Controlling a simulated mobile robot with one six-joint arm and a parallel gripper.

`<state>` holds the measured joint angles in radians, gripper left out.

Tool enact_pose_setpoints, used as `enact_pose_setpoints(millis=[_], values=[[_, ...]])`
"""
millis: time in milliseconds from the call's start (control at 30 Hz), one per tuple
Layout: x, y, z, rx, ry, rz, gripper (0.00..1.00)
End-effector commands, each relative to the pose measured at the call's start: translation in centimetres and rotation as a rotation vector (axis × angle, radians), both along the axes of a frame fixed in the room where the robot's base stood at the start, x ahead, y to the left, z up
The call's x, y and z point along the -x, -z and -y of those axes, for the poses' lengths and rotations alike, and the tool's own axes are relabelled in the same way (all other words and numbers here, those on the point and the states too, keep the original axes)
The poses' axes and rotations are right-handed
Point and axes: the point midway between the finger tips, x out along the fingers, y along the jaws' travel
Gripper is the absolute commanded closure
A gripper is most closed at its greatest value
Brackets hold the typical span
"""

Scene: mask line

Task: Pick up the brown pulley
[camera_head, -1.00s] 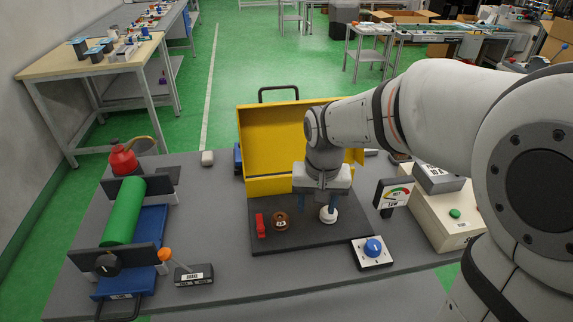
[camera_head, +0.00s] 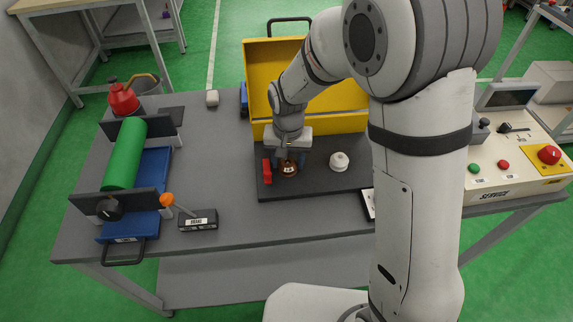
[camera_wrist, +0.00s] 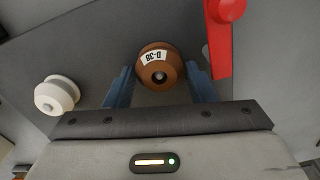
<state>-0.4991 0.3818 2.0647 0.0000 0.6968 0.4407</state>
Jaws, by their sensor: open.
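The brown pulley (camera_head: 289,169) stands on the dark mat (camera_head: 330,182) in front of the yellow case. In the wrist view the brown pulley (camera_wrist: 160,68) carries a white label reading D-38 and lies between my gripper's two blue fingers. My gripper (camera_head: 289,160) is open and hangs right over the pulley, with a finger on each side. The wrist view shows my gripper (camera_wrist: 161,88) with the left finger close to the pulley; I cannot tell whether either finger touches it.
A red part (camera_head: 267,171) stands close to the left of the pulley and a white pulley (camera_head: 339,162) to the right. The open yellow case (camera_head: 258,85) is behind. A green roller (camera_head: 126,153) is at left. A control box (camera_head: 515,160) is at right.

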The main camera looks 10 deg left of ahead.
Motion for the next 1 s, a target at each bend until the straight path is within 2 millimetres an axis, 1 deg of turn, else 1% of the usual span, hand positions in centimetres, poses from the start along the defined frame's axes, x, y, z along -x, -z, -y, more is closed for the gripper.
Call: enact_pose_setpoints(millis=[100,267,367,633,867,967,1000], values=[[0.0,0.5,0.0,-0.001,0.000,0.002,0.50],[0.0,0.5,0.0,-0.001,0.000,0.002,0.50],[0.0,0.5,0.0,-0.001,0.000,0.002,0.57],[0.0,0.5,0.0,-0.001,0.000,0.002,0.79],[0.0,0.4,0.0,-0.001,0.000,0.003,0.79],[-0.1,-0.4,0.0,-0.002,0.000,0.003,0.79],[-0.1,-0.9,0.0,-0.002,0.000,0.004,0.79]])
